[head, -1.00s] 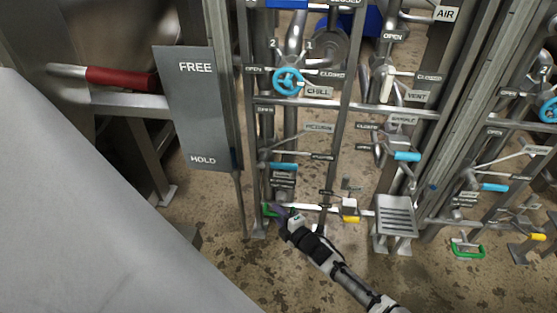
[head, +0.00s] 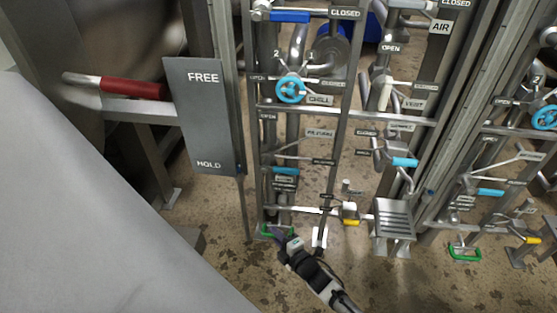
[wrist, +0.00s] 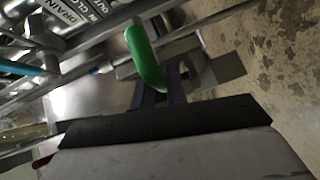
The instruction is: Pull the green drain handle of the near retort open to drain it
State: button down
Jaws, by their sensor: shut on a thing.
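The green drain handle (head: 268,231) of the near retort is low on the left pipe rack in the head view. My gripper (head: 279,233) is shut on it, reaching up from the lower right. In the wrist view the green grip (wrist: 143,52) runs down to between the dark fingers (wrist: 160,93), which hold its lower end. The fingers cover part of the handle. A DRAIN label (wrist: 68,17) shows at the upper left of the wrist view, partly cut off.
A grey FREE/HOLD plate (head: 205,118) and a red-gripped lever (head: 132,88) stand to the left. A yellow-tipped handle (head: 351,222) and a metal step (head: 394,219) are close on the right. Another green handle (head: 465,254) is farther right. Bare floor lies below.

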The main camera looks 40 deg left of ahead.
jog(key=shift+s+d, duration=0.15)
jog(key=shift+s, duration=0.25)
jog(key=c, duration=1.4)
grip_release()
jog(key=shift+w, duration=0.1)
jog(key=shift+d, duration=0.15)
jog(key=p+v, duration=0.2)
jog(key=v, duration=1.1)
jog(key=shift+d, duration=0.25)
